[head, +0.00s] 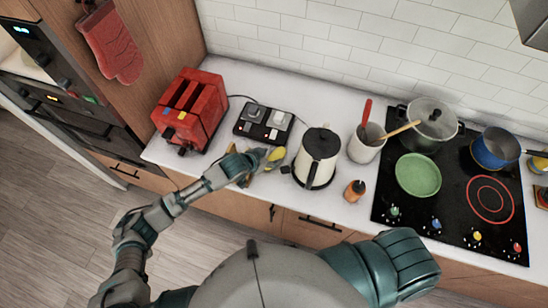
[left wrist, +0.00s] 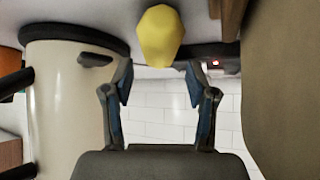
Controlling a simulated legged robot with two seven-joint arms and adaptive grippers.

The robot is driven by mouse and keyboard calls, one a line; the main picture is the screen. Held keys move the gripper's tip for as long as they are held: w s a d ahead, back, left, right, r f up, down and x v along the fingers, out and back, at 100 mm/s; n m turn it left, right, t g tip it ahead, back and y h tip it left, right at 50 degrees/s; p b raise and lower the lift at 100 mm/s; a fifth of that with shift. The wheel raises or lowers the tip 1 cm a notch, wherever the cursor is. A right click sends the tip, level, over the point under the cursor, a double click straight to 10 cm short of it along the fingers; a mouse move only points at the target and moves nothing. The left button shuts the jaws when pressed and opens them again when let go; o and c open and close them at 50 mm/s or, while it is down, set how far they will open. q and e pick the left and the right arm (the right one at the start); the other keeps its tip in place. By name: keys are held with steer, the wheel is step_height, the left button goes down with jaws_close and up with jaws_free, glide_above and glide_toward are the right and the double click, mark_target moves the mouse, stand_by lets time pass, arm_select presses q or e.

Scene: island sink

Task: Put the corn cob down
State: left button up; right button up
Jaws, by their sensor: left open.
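The yellow corn cob (head: 276,154) is on or just above the white counter, between the black switch panel and the kettle. My left gripper (head: 260,160) is right beside it and partly covers it. In the left wrist view, the corn cob (left wrist: 160,36) shows as a yellow rounded end beyond the fingertips. The two fingers of my left gripper (left wrist: 159,80) stand apart there, with a clear gap and nothing clasped between them. Whether the cob touches the counter is hard to tell. My right gripper is not in view.
The cream kettle (head: 318,158) stands close to the right of the cob. A red toaster (head: 190,108) stands to the left, and the switch panel (head: 264,122) lies behind. An orange-brown bottle (head: 354,190) and utensil crock (head: 365,146) stand farther right, before the stove (head: 450,200).

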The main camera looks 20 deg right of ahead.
mark_target(274, 156)
arm_select(q)
steer(key=shift+x, duration=2.75)
steer(key=shift+r, duration=0.1)
jaws_close()
